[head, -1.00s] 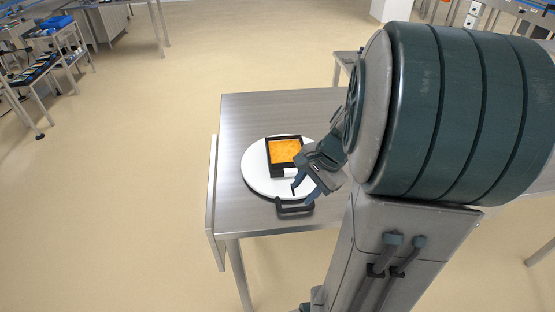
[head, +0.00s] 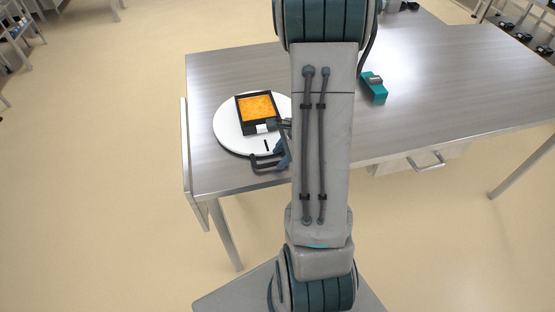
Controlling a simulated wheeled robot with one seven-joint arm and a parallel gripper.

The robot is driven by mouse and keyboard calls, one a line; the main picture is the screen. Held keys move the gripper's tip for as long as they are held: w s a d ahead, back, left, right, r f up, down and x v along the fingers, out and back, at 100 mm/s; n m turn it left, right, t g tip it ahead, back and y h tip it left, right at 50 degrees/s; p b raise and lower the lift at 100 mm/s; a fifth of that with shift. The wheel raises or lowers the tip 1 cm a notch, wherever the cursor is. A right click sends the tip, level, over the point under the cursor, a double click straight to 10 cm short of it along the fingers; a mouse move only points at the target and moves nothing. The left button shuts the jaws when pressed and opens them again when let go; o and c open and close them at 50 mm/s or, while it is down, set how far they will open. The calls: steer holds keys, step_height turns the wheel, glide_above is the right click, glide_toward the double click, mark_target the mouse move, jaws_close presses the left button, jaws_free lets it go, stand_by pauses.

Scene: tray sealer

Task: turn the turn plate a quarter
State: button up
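The turn plate is a white round disc (head: 226,132) on the left part of the steel table. A black tray (head: 240,116) with orange contents sits on it, with a white patch on its near side. A dark loop handle (head: 258,165) sticks out at the plate's near edge, with a short black mark on the disc just behind it. My gripper (head: 281,150) is at the right end of the handle, low beside the plate's rim. My arm hides most of it, so I cannot tell whether its fingers touch or hold the handle.
The steel table (head: 420,85) extends right and is mostly clear. A teal block-like device (head: 374,87) lies to the right of my arm. A drawer with a handle (head: 425,162) is under the table's front edge. Open floor lies to the left.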

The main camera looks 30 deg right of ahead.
steer(key=shift+x, duration=1.3)
jaws_close()
steer(key=shift+d, duration=0.1)
